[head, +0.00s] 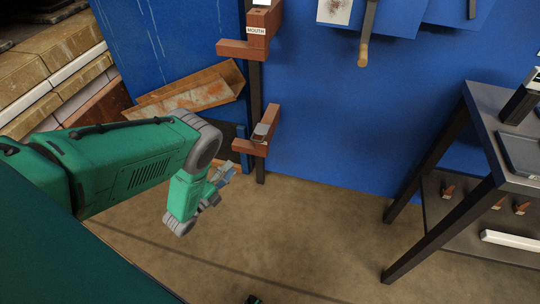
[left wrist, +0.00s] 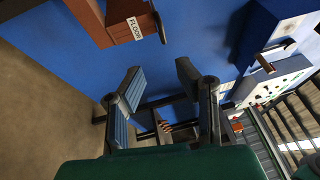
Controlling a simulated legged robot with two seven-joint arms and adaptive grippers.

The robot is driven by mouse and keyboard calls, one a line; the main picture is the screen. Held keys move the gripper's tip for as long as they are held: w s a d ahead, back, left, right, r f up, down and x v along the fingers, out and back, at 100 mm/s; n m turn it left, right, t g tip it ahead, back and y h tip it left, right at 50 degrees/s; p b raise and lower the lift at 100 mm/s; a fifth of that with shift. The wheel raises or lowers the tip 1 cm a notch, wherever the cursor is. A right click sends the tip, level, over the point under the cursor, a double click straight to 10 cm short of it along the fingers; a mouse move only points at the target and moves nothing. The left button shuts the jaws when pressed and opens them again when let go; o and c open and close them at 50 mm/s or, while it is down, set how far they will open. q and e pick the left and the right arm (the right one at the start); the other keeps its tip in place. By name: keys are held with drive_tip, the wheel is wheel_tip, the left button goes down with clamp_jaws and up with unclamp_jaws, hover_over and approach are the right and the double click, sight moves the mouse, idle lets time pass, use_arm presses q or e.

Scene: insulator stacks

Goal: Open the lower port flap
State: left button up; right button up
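The lower port (head: 243,147) is a reddish-brown block low on a dark upright post, with a small grey piece (head: 262,130) on it that may be the flap. The upper port (head: 235,49) is a similar block labelled MOUTH. In the left wrist view a brown block (left wrist: 98,22) with a FLOOR label (left wrist: 136,29) is at the top, beyond the fingers. My left gripper (head: 225,174) is just left of and below the lower port, apart from it. In the left wrist view the gripper (left wrist: 158,76) has its fingers spread and nothing between them.
A blue wall (head: 330,120) stands behind the post. A rusty angled trough (head: 195,90) lies left of the lower port. A dark shelf table (head: 490,130) stands at the right. Brown floor (head: 310,235) is clear between them.

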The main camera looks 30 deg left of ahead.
sight(257, 141)
use_arm(q)
drive_tip(key=w+b, duration=0.2)
drive_tip(key=w, duration=0.2)
drive_tip(key=w+d+r+b, duration=0.1)
drive_tip(key=w+b, duration=0.1)
drive_tip(key=w, duration=0.3)
drive_tip(key=w+d+r+b, duration=0.1)
drive_tip(key=w+b, duration=0.1)
drive_tip(key=w, duration=0.2)
drive_tip(key=shift+w+d, duration=0.1)
drive_tip(key=shift+w, duration=0.2)
drive_tip(key=shift+c, duration=0.4)
clamp_jaws()
drive_tip(key=shift+s+f, duration=0.1)
